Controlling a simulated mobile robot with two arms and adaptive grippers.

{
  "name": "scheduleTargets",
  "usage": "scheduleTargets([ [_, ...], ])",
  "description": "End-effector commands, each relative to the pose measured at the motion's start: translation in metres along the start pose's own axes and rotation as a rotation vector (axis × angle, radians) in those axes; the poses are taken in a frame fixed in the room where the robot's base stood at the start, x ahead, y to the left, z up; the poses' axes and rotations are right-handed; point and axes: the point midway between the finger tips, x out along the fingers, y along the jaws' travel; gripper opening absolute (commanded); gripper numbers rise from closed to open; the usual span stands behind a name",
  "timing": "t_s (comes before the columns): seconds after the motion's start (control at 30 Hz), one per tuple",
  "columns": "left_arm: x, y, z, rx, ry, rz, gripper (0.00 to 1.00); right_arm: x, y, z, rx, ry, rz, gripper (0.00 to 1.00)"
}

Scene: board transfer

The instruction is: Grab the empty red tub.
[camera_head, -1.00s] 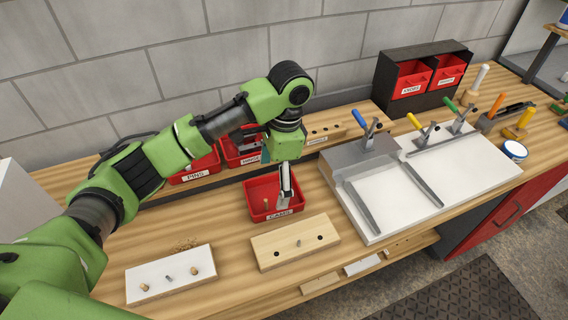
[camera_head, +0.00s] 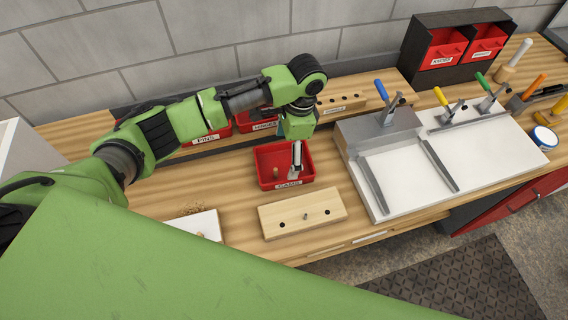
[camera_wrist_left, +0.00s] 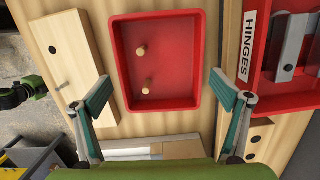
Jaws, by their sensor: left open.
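A red tub (camera_head: 266,168) with a front label sits on the bench, behind a wooden block. It is not quite empty: the left wrist view shows the tub (camera_wrist_left: 175,65) with two small wooden pegs (camera_wrist_left: 144,70) on its floor. My left gripper (camera_head: 296,160) points down over the tub's right part in the head view. In the left wrist view the open left gripper (camera_wrist_left: 164,92) has its fingers spread to either side of the tub's near end, with nothing between them. Whether they touch the tub, I cannot tell.
A wooden block (camera_head: 325,205) with holes lies in front of the tub. Labelled red bins (camera_head: 206,141) stand behind it; one marked HINGES (camera_wrist_left: 285,90) holds metal parts. A white clamp fixture (camera_head: 405,165) stands to the right. A black rack (camera_head: 455,40) stands at back right.

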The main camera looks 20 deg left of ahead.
Motion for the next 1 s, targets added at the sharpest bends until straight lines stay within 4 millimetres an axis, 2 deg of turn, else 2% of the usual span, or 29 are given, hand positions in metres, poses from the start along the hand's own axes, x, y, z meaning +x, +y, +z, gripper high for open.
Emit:
scheduleTargets([
  [0.13,0.019,-0.001,0.003,-0.002,-0.006,0.002,0.91,-0.018,0.000,-0.005,0.000,0.004,0.000,0.26],
  [0.3,0.041,-0.001,0.002,-0.001,-0.003,0.001,0.91,-0.022,-0.003,0.009,0.001,-0.017,-0.003,0.26],
  [0.43,0.046,-0.001,0.001,0.001,-0.002,0.000,0.91,-0.022,-0.006,0.021,0.001,-0.035,-0.007,0.26],
  [0.57,0.046,-0.001,0.001,0.001,-0.002,0.000,0.91,-0.022,-0.006,0.022,0.002,-0.037,-0.007,0.26],
  [0.7,0.046,-0.001,0.001,0.000,-0.002,0.000,0.62,-0.021,-0.005,0.018,0.002,-0.032,-0.006,0.26],
  [1.0,0.045,-0.001,0.001,0.000,-0.001,-0.001,0.62,-0.021,-0.004,0.011,0.002,-0.020,-0.005,0.26],
])
